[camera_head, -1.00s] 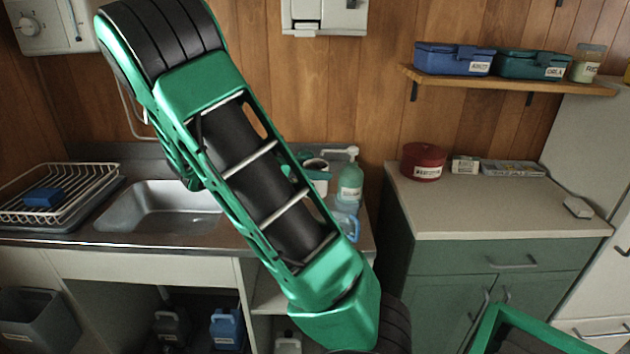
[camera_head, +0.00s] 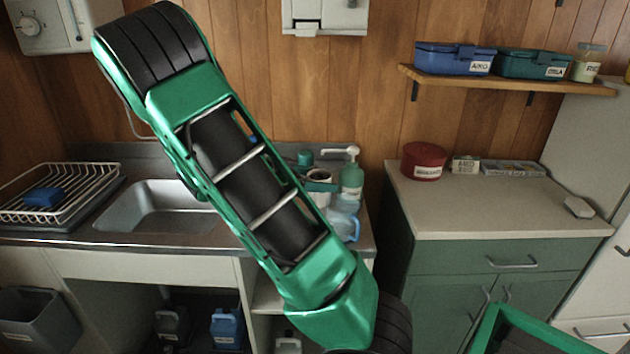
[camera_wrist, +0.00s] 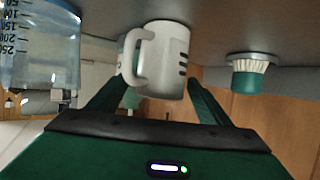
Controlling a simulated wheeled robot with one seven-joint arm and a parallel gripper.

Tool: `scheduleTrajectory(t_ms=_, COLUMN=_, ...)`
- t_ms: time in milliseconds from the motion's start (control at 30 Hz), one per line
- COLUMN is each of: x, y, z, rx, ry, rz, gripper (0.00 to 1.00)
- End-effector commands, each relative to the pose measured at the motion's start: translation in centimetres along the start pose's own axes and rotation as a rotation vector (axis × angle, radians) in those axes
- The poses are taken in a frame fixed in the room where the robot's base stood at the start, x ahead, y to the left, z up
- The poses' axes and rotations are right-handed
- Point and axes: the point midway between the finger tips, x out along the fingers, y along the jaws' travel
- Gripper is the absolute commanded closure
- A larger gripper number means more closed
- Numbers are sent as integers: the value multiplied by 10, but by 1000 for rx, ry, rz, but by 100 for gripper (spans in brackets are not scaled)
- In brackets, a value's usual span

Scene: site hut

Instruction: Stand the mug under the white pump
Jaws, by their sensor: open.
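The white mug (camera_wrist: 172,62) with dark marks fills the middle of the wrist view, which shows the counter at the top. Its handle faces left in that view. My gripper (camera_wrist: 157,84) is open, with one green finger on each side of the mug; I cannot tell whether either touches it. The green bottle with the white pump (camera_head: 345,151) stands just right of the mug on the counter.
A clear blue jug (camera_head: 345,224) stands in front of the bottle; the wrist view shows a clear blue container with a scale (camera_wrist: 40,50). A green brush (camera_wrist: 248,78) stands at the other side. The sink (camera_head: 160,210) and dish rack (camera_head: 60,190) are left.

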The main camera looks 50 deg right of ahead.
Motion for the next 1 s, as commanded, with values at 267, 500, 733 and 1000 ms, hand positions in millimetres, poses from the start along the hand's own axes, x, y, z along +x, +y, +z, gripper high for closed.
scheduleTrajectory(t_ms=267, x=-22, y=-1, z=0, rx=0, ry=-1, rz=-4, gripper=28)
scheduleTrajectory(t_ms=500, x=-70, y=-1, z=0, rx=0, ry=0, rz=-5, gripper=28)
scheduleTrajectory(t_ms=733, x=-106, y=-1, z=-1, rx=1, ry=0, rz=-2, gripper=28)
scheduleTrajectory(t_ms=1000, x=-120, y=0, z=-1, rx=0, ry=0, rz=1, gripper=28)
